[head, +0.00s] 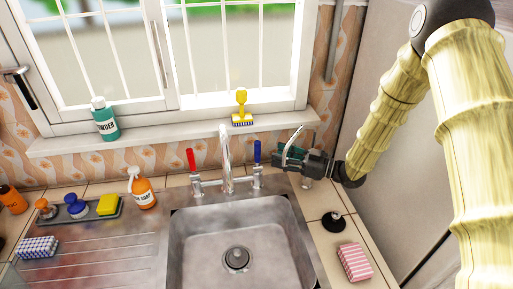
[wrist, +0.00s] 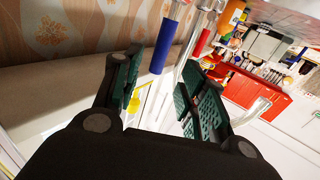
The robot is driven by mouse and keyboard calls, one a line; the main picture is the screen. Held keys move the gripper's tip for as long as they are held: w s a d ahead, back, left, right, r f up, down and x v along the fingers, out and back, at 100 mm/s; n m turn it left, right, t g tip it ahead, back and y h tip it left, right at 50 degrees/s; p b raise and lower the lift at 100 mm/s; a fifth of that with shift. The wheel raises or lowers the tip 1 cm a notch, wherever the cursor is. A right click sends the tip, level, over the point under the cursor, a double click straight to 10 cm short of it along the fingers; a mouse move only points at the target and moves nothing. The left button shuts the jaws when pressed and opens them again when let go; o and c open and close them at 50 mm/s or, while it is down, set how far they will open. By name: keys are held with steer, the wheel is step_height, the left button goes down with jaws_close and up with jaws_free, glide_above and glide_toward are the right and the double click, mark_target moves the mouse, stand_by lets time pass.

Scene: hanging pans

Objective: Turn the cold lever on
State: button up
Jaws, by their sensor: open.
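The tap (head: 226,160) stands behind the sink with two upright levers. The cold lever with a blue handle (head: 257,151) is on its right, and the red-handled lever (head: 191,160) is on its left. My gripper (head: 287,151) is open and empty, a little to the right of the blue handle and apart from it. In the wrist view, the blue handle (wrist: 162,47) shows ahead, in the gap between the green-padded fingers of my gripper (wrist: 165,85). The red handle (wrist: 202,43) shows farther off.
The sink basin (head: 238,222) is empty. A black stopper (head: 334,222) and a pink striped sponge (head: 354,262) lie right of it. A soap bottle (head: 142,189) stands left of the tap. The window sill (head: 165,134) holds a yellow brush (head: 241,107) and a powder bottle (head: 105,121).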

mark_target(257, 149)
steer(key=p+x, duration=0.3)
steer(key=x, duration=0.4)
steer(key=shift+w+a+r, duration=0.1)
steer(key=shift+a, duration=0.15)
steer(key=shift+w+a, duration=0.25)
steer(key=shift+a, duration=0.35)
jaws_close()
